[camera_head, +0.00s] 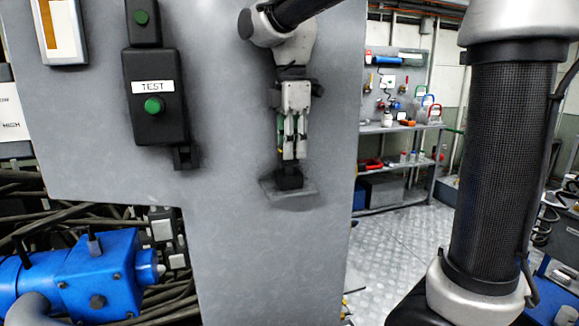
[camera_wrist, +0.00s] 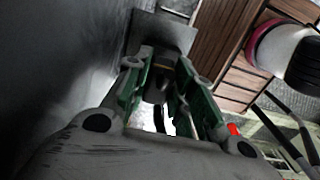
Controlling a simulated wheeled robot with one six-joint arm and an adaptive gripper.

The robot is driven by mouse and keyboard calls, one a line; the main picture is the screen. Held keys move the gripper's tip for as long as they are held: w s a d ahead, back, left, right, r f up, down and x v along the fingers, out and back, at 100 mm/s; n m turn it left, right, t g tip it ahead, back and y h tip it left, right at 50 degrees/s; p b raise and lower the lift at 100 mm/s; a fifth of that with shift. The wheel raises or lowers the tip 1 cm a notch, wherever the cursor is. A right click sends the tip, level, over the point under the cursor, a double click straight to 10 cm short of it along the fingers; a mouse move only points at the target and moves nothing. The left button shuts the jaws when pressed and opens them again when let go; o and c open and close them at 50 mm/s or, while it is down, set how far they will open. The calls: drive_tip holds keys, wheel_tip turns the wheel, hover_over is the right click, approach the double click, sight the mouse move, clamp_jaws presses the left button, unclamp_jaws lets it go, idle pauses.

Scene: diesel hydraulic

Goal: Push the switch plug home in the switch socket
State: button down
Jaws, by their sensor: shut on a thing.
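My gripper (camera_head: 291,157) points down in front of the grey panel, its fingers shut on a dark block that I take to be the switch plug (camera_head: 289,178). The plug is at a small grey ledge (camera_head: 304,190) on the panel; I cannot tell whether it rests on it. In the wrist view my gripper (camera_wrist: 164,64) has green-sided fingers around a dark piece (camera_wrist: 155,88), with the grey ledge (camera_wrist: 172,32) beyond. A black TEST box (camera_head: 154,120) with a green button is left of my gripper. A small black fitting (camera_head: 184,157) below it may be the switch socket; its opening is not visible.
The grey panel (camera_head: 240,245) stands close behind my gripper. Blue machinery (camera_head: 85,275) and black hoses are at lower left. A shelf rack (camera_head: 400,130) with tools stands at the back right. The metal floor (camera_head: 400,240) between is largely clear.

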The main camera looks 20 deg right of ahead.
drive_tip(key=shift+r, duration=0.85)
drive_tip(key=shift+r, duration=2)
